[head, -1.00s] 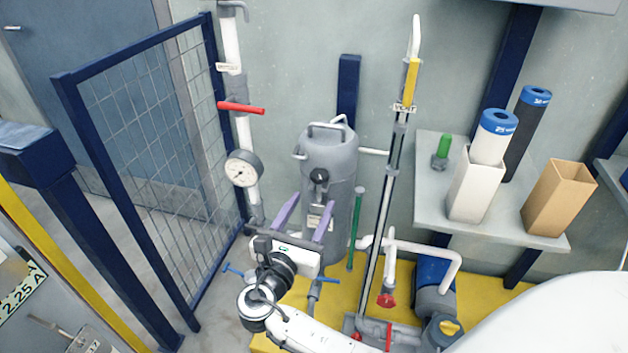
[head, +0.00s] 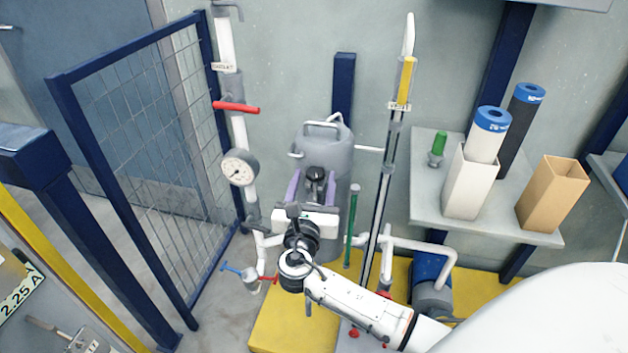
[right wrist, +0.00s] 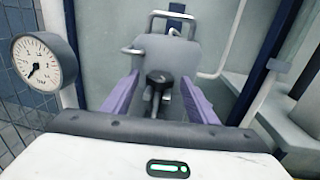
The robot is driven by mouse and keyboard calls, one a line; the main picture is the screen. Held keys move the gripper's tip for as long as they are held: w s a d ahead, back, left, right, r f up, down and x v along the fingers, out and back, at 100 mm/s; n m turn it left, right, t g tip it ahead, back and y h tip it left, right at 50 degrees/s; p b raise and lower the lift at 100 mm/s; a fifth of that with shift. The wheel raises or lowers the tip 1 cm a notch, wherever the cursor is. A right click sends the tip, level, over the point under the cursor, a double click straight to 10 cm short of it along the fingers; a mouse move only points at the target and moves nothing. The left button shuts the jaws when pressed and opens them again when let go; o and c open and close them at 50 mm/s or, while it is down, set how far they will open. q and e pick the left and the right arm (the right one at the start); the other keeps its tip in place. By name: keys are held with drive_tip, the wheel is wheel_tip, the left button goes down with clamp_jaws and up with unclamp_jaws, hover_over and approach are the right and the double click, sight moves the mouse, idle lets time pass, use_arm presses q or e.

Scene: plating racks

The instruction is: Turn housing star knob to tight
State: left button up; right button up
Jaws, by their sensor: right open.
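The grey filter housing (head: 326,148) stands upright against the wall in the head view, with a handle on its lid. The dark star knob (head: 315,174) is on its front. It also shows in the right wrist view (right wrist: 160,78), in front of the grey housing (right wrist: 185,52). My right gripper (head: 313,178) is open, its two purple fingers on either side of the knob as seen. In the right wrist view the gripper (right wrist: 158,85) frames the knob between its fingers, with gaps on both sides. I cannot tell whether the fingertips reach the knob's depth. My left gripper is not in view.
A pressure gauge (head: 239,168) and a red-handled valve (head: 237,107) are on the pipe to the left. A blue-handled valve (head: 246,276) is low left. A green rod (head: 352,225) and a clear tube (head: 383,190) stand close right. A shelf (head: 480,212) holds cartridges and boxes.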

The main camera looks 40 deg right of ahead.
drive_tip(key=shift+w+d, duration=0.1)
drive_tip(key=shift+d, duration=0.05)
drive_tip(key=c, duration=1.1)
drive_tip(key=shift+o, duration=0.2)
drive_tip(key=shift+w+a+f+m+g+h+b, duration=0.15)
drive_tip(key=shift+m+g+h+b, duration=0.1)
drive_tip(key=shift+m+g+h, duration=0.35)
drive_tip(key=shift+w+a+r+m+g+h+b, duration=0.1)
drive_tip(key=shift+m+g+h+b, duration=0.1)
drive_tip(key=shift+m+g+h, duration=0.8)
drive_tip(key=shift+g, duration=0.4)
drive_tip(key=o, duration=1.1)
drive_tip(key=shift+c, duration=0.2)
